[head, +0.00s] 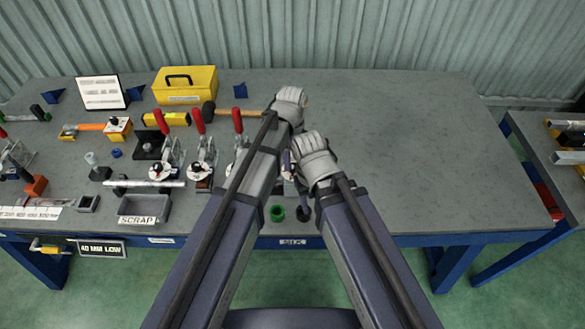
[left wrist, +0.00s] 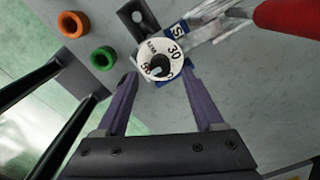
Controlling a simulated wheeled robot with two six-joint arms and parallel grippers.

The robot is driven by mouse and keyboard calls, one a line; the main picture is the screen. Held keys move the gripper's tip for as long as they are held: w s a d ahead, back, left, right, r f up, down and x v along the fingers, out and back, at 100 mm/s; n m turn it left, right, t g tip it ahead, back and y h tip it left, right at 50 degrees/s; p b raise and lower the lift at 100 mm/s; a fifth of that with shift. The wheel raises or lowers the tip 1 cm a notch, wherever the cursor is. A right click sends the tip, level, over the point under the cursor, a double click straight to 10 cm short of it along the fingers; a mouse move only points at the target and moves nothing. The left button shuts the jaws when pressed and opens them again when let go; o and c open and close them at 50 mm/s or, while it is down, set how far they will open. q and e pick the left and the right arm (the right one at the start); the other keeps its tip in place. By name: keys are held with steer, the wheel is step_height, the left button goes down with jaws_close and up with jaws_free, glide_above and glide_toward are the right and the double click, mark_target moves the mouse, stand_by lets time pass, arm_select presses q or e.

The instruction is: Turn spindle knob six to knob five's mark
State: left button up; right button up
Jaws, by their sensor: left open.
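In the left wrist view a round white dial with a black centre knob (left wrist: 159,66) sits by a blue label reading "SI", the rest cut off. The numbers 30 and 50 show on its rim; a pale mark on the knob points to the lower left, near the 50. My left gripper (left wrist: 161,76) is open, its purple fingers on either side of the dial. Contact is not clear. In the head view my left gripper (head: 287,165) is mostly hidden behind my arms. Other dials (head: 160,171) stand to the left, too small to read; I cannot pick out knob five.
A green ring (left wrist: 103,58) and an orange ring (left wrist: 72,24) lie near the dial. Red-handled clamps (head: 199,121) stand behind the dials. A scrap bin (head: 145,220) is at the front left. The table's right half (head: 400,150) is clear.

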mark_target(293, 165)
arm_select(q)
step_height(293, 165, down, 4)
steer(key=shift+r+b, duration=0.2)
steer(key=shift+b, duration=1.05)
arm_select(e)
step_height(293, 165, down, 4)
steer(key=shift+r, duration=0.2)
arm_select(q)
steer(key=shift+r, duration=0.1)
jaws_close()
